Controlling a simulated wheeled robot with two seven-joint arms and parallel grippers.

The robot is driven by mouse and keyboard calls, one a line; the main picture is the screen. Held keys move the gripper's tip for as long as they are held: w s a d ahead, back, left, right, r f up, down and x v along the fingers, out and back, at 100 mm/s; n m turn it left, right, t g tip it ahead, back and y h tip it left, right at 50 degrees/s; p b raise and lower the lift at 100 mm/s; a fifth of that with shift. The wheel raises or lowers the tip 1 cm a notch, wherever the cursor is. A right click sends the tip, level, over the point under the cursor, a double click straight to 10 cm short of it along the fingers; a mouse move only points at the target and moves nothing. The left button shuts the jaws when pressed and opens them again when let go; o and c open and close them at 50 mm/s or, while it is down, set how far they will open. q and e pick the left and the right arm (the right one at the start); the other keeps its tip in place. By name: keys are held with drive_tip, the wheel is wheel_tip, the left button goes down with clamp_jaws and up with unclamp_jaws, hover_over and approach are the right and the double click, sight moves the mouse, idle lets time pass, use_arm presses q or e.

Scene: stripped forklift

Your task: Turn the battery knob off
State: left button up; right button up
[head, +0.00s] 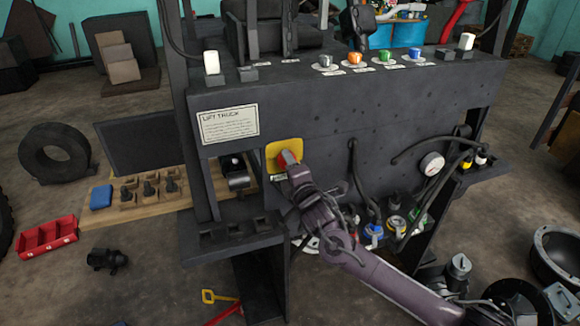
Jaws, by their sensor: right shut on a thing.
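The battery knob (286,157) is red and sits on a yellow plate (273,152) on the dark front panel of the stripped forklift (330,125). My right gripper (287,166) is at the knob and shut on it. Its arm comes in from the lower right. The fingers and wrist hide part of the knob and the lower part of the plate, so I cannot tell the knob's exact angle. My left gripper is not in view.
A "LIFT TRUCK" sign (229,123) is left of the plate. Coloured knobs (355,58) line the panel's top. A gauge (431,164) and hanging cables are at the right. A red tray (47,237) and a tyre (54,153) lie on the floor at left.

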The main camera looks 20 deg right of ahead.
drive_tip(key=shift+f, duration=0.1)
drive_tip(key=o, duration=1)
drive_tip(key=s+b, duration=0.2)
drive_tip(key=s, duration=0.5)
drive_tip(key=shift+s, duration=0.4)
drive_tip(key=shift+d, duration=0.1)
